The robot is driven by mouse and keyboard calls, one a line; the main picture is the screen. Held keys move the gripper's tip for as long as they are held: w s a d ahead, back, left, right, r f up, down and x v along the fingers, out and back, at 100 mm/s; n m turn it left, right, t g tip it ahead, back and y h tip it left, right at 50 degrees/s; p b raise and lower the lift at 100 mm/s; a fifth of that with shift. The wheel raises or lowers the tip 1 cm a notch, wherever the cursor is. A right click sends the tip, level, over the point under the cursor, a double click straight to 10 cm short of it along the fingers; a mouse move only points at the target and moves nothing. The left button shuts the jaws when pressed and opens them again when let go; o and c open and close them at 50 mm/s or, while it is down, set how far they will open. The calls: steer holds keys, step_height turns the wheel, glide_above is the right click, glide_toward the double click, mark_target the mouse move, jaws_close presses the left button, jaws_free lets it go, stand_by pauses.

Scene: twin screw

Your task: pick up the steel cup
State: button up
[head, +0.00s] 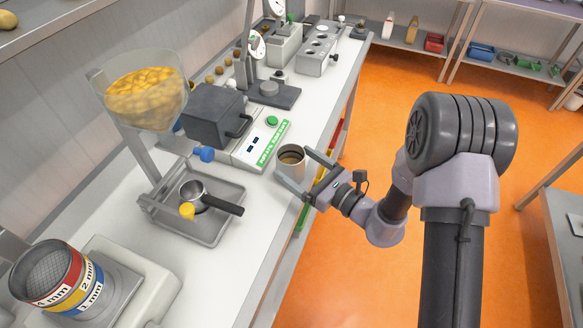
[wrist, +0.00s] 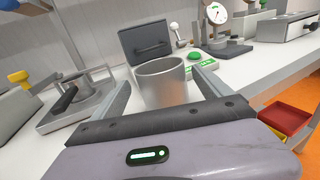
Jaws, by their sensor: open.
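The steel cup (head: 291,160) stands upright on the white bench top near its right edge, beside the grey machine with the green label. In the wrist view the cup (wrist: 162,84) is in the middle, its open rim facing up. My gripper (head: 298,172) is open, with one finger on each side of the cup. In the wrist view my gripper (wrist: 160,92) has a finger to the left and a finger to the right of the cup. I cannot tell whether either finger touches it.
A black-handled steel pan (head: 193,193) sits in a grey tray (head: 215,230) left of the cup. The grey machine (head: 255,145) stands close behind the cup. A hopper of yellow pieces (head: 146,95) rises at the left. Orange floor (head: 330,270) is free right of the bench.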

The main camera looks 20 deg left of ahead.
mark_target(282, 153)
steer(key=b+x, duration=0.1)
steer(key=x, duration=0.5)
steer(key=shift+w+d+b, duration=0.1)
steer(key=shift+b, duration=0.2)
steer(key=c, duration=1.6)
